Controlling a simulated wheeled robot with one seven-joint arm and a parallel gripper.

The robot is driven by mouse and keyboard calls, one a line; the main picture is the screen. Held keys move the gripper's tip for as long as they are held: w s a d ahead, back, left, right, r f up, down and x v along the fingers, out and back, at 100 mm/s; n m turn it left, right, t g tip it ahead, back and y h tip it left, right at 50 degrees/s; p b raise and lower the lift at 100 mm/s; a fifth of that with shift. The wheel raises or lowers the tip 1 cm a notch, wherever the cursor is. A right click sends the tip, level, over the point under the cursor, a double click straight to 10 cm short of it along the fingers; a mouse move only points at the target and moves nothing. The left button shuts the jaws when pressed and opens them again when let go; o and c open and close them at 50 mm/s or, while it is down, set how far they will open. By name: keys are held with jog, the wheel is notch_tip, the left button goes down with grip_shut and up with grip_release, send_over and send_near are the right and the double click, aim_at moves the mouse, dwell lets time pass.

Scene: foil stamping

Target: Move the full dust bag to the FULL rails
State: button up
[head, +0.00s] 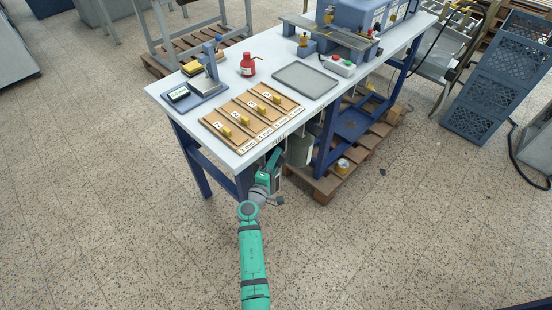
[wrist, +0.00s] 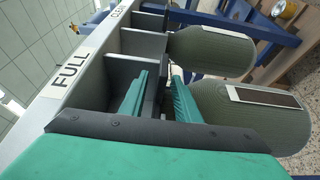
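My gripper (wrist: 158,92) has its two green fingers on either side of a dark strip, which looks like the collar of the near dust bag (wrist: 262,118). That bag is grey-green, rounded, with a white-framed brown window; the right finger partly hides its neck. A second grey-green bag (wrist: 210,50) hangs beside it, farther along. The FULL label (wrist: 73,70) is on the bench edge beside my gripper. In the head view my gripper (head: 275,165) is below the bench's front edge, near a hanging bag (head: 301,150).
The bench (head: 176,113) carries numbered wooden trays (head: 228,128), a red bottle (head: 248,64) and a grey tray (head: 305,80). Blue bench legs (head: 190,160) and a pallet (head: 330,180) with a tin (head: 342,165) stand below. The floor in front is clear.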

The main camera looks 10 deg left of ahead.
jog(key=v, duration=1)
jog(key=shift+s, duration=0.35)
jog(key=shift+a, duration=0.15)
jog(key=s+d+f+m+g+y, duration=0.1)
jog(key=s+d+f, duration=0.2)
jog(key=s, duration=0.5)
jog(key=s+d+f+m+g+y, duration=0.1)
jog(key=s+d+f+m+y, duration=0.1)
jog(key=s+d+f, duration=0.35)
jog(key=s+d+f+m+g+y, duration=0.1)
jog(key=s+g, duration=0.1)
jog(key=s, duration=0.7)
jog(key=s+d+r+m+t, duration=0.1)
jog(key=s+d+r+m, duration=0.1)
jog(key=s+r+m, duration=0.9)
jog(key=s+r, duration=0.7)
jog(key=s, duration=0.4)
jog(key=shift+d+t, duration=0.35)
jog(key=shift+t, duration=0.05)
